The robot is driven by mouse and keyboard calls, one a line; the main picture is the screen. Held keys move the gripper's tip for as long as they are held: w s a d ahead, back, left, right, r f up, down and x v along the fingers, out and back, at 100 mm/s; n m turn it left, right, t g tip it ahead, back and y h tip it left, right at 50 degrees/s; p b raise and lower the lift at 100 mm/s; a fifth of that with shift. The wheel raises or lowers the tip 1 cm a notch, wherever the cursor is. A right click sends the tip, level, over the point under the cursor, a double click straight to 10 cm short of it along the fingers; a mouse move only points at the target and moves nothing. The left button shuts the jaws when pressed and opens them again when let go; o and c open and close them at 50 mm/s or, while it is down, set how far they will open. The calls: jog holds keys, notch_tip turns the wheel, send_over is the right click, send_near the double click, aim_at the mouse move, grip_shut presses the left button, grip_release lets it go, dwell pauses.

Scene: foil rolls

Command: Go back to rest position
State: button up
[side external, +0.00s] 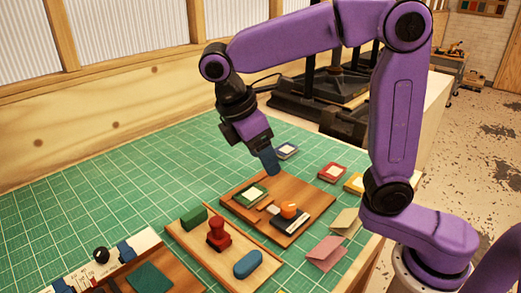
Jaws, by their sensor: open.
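My gripper (268,162) hangs above the far edge of a brown wooden board (303,191), pointing down and a little to the right. It is open, and nothing shows between its fingers, though they overlap in this view. On that board lie a green-framed square pad (251,194), an orange-topped object (288,210) and a dark item with a white label (287,223). My gripper is apart from these things. No marker for a rest position can be seen.
A nearer wooden tray (182,243) holds a red stamp (218,233), a green block (194,216) and a blue oval piece (247,263). Blue (287,151), red (332,172) and yellow (354,183) pads and folded cards (327,252) lie around. The green mat (95,190) is clear at left.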

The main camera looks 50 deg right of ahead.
jog(key=shift+a+r, duration=0.15)
jog(key=shift+r, duration=0.2)
jog(key=s+d+f+y, duration=0.1)
jog(key=s+d+f, duration=0.2)
jog(key=s, duration=0.3)
jog(key=s+d+f+t+y, duration=0.1)
jog(key=s+d+f+y, duration=0.1)
jog(key=s, duration=0.4)
jog(key=s+d+f+m+y, duration=0.1)
jog(key=s+d+f, duration=0.3)
jog(key=s, duration=0.2)
jog(key=shift+f+t+y, duration=0.3)
jog(key=shift+f+t, duration=0.1)
dwell(0.4)
